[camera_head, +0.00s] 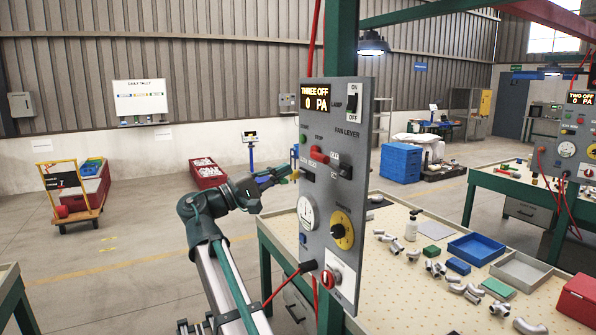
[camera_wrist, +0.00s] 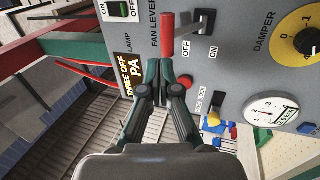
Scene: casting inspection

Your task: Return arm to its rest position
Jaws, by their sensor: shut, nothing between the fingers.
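My arm (camera_head: 215,235) is raised and reaches toward the left side of the grey control panel (camera_head: 372,130). In the head view the red handle (camera_head: 319,155) is right of my gripper.
The perforated bench (camera_head: 420,295) holds metal pipe fittings and a blue tray (camera_head: 476,249). A trolley (camera_head: 76,195) stands far left. The floor on the left is largely open.

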